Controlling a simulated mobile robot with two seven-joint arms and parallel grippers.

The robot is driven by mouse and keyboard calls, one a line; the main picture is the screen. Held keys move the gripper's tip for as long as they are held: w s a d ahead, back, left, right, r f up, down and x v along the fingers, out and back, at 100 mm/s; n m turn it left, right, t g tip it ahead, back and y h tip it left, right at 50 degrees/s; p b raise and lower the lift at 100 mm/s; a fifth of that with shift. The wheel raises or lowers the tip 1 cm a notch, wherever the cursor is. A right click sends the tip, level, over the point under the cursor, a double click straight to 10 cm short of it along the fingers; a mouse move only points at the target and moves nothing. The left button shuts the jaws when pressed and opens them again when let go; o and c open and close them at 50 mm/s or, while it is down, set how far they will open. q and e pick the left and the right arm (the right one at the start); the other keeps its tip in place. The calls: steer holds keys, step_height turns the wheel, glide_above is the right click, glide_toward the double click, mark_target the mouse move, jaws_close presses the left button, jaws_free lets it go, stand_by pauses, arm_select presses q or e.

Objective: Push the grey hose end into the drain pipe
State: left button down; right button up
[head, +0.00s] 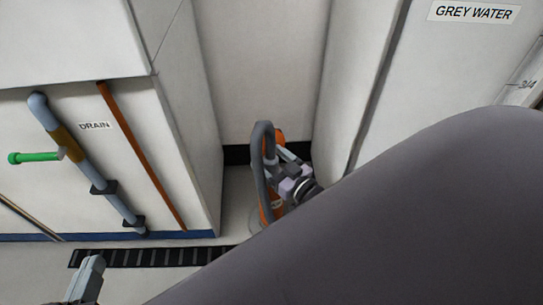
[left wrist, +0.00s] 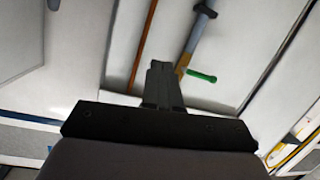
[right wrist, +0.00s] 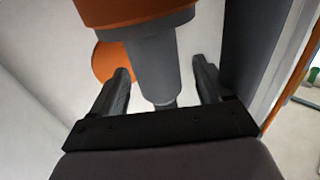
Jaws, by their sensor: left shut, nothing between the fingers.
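The drain pipe (head: 80,160) is blue-grey and runs down the white wall at left, beside the DRAIN label. It has a brown band and a green rod (head: 35,157) sticking out to the left. A grey hose (head: 260,155) loops up beside an orange body (head: 279,138) in the corner. My right gripper (head: 298,184) is there. In the right wrist view its open fingers (right wrist: 162,85) stand either side of a grey tapered cylinder (right wrist: 152,65) below an orange part; I cannot tell whether this is the hose end. My left gripper (head: 92,268) is shut and empty, low at left.
A brown pipe (head: 140,155) runs down the wall right of the drain pipe. A black slotted grate (head: 150,257) lies on the floor. A white panel marked GREY WATER (head: 430,80) stands at right. My grey arm covers the lower right.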

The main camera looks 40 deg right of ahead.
arm_select(q)
steer(key=f, duration=0.3)
steer(key=shift+s+d, duration=0.1)
steer(key=shift+d, duration=0.15)
arm_select(e)
steer(key=shift+f, duration=0.5)
steer(key=shift+s+r+p, duration=0.15)
steer(key=shift+s+p, duration=0.2)
steer(key=shift+s, duration=0.05)
steer(key=s, duration=0.1)
steer(key=s+p, duration=0.1)
steer(key=s, duration=0.1)
steer(key=s+p, duration=0.1)
steer(key=s, duration=0.1)
steer(key=shift+s+d+r, duration=0.15)
steer(key=shift+d+r, duration=0.15)
steer(key=shift+d, duration=0.1)
steer(key=shift+s+d+p, duration=0.1)
steer(key=shift+s+p, duration=0.25)
steer(key=shift+s, duration=0.15)
arm_select(q)
steer(key=r, duration=0.3)
steer(key=shift+a+r, duration=0.2)
steer(key=shift+r, duration=0.2)
